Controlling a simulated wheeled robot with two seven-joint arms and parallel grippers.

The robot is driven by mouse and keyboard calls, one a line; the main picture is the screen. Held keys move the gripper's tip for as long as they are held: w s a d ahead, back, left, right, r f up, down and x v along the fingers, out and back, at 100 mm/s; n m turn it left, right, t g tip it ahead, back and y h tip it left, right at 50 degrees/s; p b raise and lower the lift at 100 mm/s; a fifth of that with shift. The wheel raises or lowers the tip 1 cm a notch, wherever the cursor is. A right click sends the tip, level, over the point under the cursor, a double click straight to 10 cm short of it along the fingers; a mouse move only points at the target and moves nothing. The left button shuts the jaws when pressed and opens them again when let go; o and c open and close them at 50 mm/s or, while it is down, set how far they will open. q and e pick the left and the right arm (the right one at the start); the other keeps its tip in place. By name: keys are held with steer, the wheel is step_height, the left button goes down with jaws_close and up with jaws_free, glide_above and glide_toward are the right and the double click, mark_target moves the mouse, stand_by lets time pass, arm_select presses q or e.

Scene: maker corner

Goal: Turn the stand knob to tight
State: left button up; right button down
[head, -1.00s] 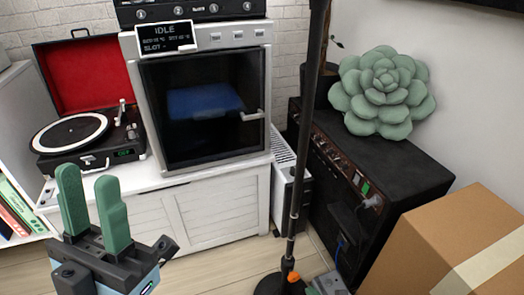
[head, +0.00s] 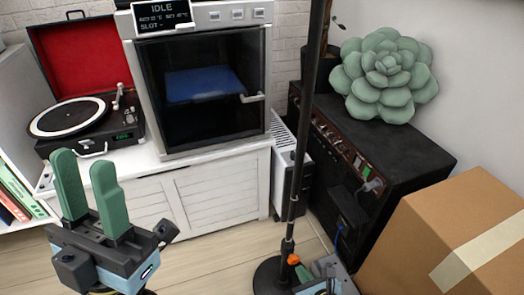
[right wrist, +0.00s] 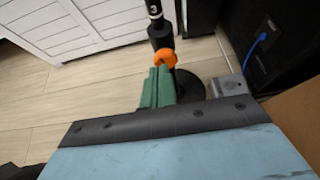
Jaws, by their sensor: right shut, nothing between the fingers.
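The stand is a tall black pole (head: 304,150) on a round black base (head: 268,277), upright on the floor. Its orange knob (head: 293,260) sits low on the pole; it also shows in the right wrist view (right wrist: 165,58). My right gripper (head: 318,267) is at the bottom edge of the head view, just right of the knob. In the right wrist view its green fingers (right wrist: 158,75) are shut and empty, with their tips right at the knob; I cannot tell whether they touch it. My left gripper (head: 84,165) is open and empty at lower left, far from the stand.
A black amplifier (head: 400,165) with a green succulent cushion (head: 385,80) stands right of the pole. A cardboard box (head: 430,235) is at lower right. A white cabinet (head: 210,195) carries an oven-like machine (head: 200,90) and a turntable (head: 75,125). Floor left of the stand is clear.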

steer(key=shift+w+a, duration=0.25)
steer(key=shift+w, duration=0.4)
steer(key=shift+w+a, duration=0.2)
steer(key=shift+w, duration=0.45)
steer(key=shift+w+a, duration=0.25)
steer(key=shift+w, duration=0.4)
steer(key=shift+f, duration=0.25)
steer(key=shift+d, duration=0.1)
steer(key=shift+w+d, duration=0.1)
steer(key=shift+d, duration=0.1)
steer(key=shift+w+d, duration=0.1)
steer(key=shift+d, duration=0.2)
steer(key=shift+p, duration=0.3)
steer(key=shift+r+p, duration=0.45)
steer(key=shift+s+d, duration=0.35)
steer(key=shift+s, duration=0.6)
steer(key=shift+s+d, duration=0.35)
steer(key=shift+s, duration=0.55)
steer(key=shift+s+d, duration=0.35)
steer(key=shift+s, duration=0.6)
